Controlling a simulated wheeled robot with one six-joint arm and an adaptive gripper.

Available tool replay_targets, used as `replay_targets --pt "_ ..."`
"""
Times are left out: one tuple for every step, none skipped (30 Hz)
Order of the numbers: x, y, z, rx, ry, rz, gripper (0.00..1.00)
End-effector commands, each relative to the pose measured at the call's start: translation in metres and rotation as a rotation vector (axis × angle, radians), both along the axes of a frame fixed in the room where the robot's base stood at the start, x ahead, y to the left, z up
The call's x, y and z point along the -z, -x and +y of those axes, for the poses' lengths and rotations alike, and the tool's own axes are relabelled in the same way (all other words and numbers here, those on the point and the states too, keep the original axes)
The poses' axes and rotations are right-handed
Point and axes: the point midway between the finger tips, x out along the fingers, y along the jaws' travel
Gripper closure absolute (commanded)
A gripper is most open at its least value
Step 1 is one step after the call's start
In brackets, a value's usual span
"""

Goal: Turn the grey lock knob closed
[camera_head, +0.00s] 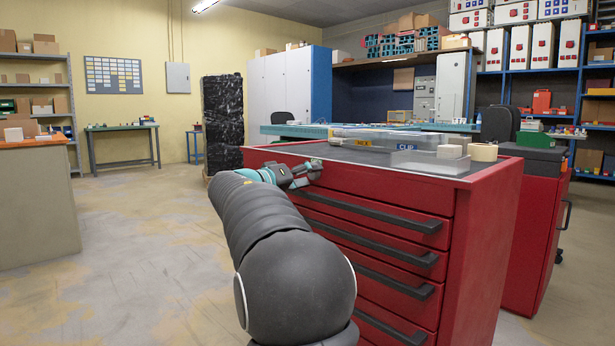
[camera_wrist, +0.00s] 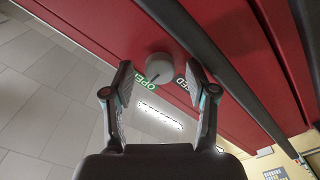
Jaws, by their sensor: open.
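The grey lock knob (camera_wrist: 158,66) is a round knob on the red front of the cabinet, near its top edge. A small dark pointer line on it points toward the green OPEN label (camera_wrist: 147,83). My gripper (camera_wrist: 160,76) is open, with one finger on each side of the knob and visible gaps between; I cannot tell how deep the fingertips reach. In the head view my gripper (camera_head: 308,172) is at the cabinet's upper left front corner, where the knob is not clearly visible.
The red drawer cabinet (camera_head: 490,235) has several black bar handles (camera_head: 375,211) below the knob. The floor (camera_head: 150,235) to the left is clear.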

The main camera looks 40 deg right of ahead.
Motion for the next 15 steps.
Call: replay_targets --pt "-0.0001 0.0001 0.0001 0.000 0.000 0.000 0.43" --pt "-0.0001 0.0001 0.0001 0.000 0.000 0.000 0.43" --pt "-0.0001 0.0001 0.0001 0.000 0.000 0.000 0.50" --pt "-0.0001 0.0001 0.0001 0.000 0.000 0.000 0.58" --pt "-0.0001 0.0002 0.0002 0.000 0.000 0.000 0.65" --pt "-0.0001 0.0002 0.0002 0.000 0.000 0.000 0.75" --pt "-0.0001 0.0002 0.0002 0.000 0.000 0.000 0.83" --pt "-0.0001 0.0002 0.0002 0.000 0.000 0.000 0.90" --pt "-0.0001 0.0002 0.0001 0.000 0.000 0.000 1.00" --pt "-0.0001 0.0002 0.0001 0.000 0.000 0.000 1.00" --pt "-0.0001 0.0002 0.0001 0.000 0.000 0.000 1.00" --pt "-0.0001 0.0003 0.0001 0.000 0.000 0.000 1.00" --pt "-0.0001 0.0003 0.0001 0.000 0.000 0.000 1.00" --pt "-0.0001 0.0003 0.0001 0.000 0.000 0.002 1.00" --pt "-0.0002 0.0002 0.0001 0.001 0.001 0.005 1.00"
